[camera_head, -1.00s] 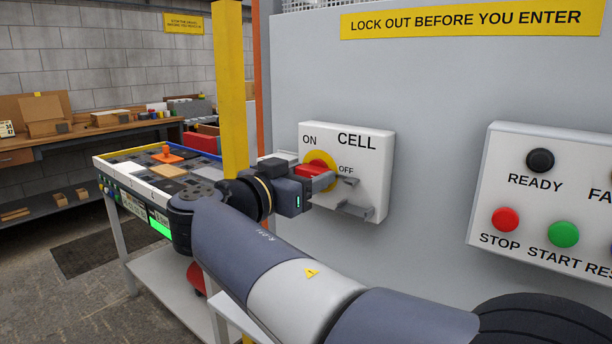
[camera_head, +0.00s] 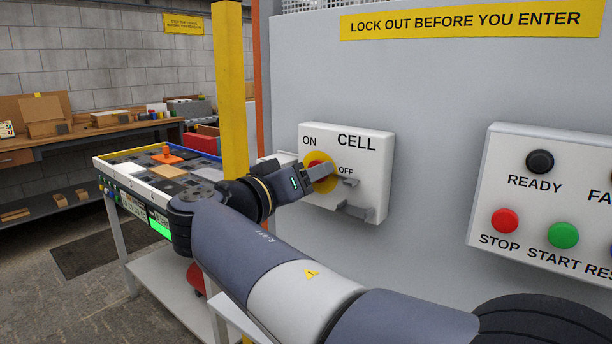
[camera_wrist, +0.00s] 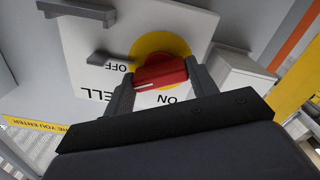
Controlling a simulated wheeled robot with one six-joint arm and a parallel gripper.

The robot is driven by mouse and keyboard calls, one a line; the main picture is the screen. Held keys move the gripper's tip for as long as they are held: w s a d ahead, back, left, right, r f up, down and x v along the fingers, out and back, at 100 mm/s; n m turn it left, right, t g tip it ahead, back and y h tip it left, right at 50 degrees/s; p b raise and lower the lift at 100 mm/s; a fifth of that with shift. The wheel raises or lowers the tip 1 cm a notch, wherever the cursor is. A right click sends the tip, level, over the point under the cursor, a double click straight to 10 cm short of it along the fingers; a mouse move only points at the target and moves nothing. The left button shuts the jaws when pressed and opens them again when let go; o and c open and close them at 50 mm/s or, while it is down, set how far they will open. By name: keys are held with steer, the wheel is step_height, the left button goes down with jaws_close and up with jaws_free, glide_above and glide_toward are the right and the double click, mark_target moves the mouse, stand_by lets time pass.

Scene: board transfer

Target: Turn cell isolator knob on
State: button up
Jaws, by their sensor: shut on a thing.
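The cell isolator is a white box (camera_head: 362,150) marked ON, CELL and OFF on the grey panel. Its round yellow plate (camera_head: 322,184) shows around my gripper in the head view, and only a little of the red knob (camera_head: 315,164) is visible there. In the wrist view, the red knob (camera_wrist: 160,75) lies nearly level across the yellow plate (camera_wrist: 160,45). A white mark is at its left end, between the OFF and ON labels, which appear upside down. My gripper (camera_wrist: 161,80) is shut on the knob, one finger at each end.
A grey hasp-like bracket (camera_head: 356,211) sticks out low on the box, close to my gripper. A button panel (camera_head: 545,190) is at right. A yellow post (camera_head: 231,90) stands at left, before a table (camera_head: 113,167) with a board.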

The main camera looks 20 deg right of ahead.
steer(key=shift+n+p, duration=3.15)
steer(key=shift+n, duration=2.95)
steer(key=o, duration=1)
steer(key=v, duration=1.1)
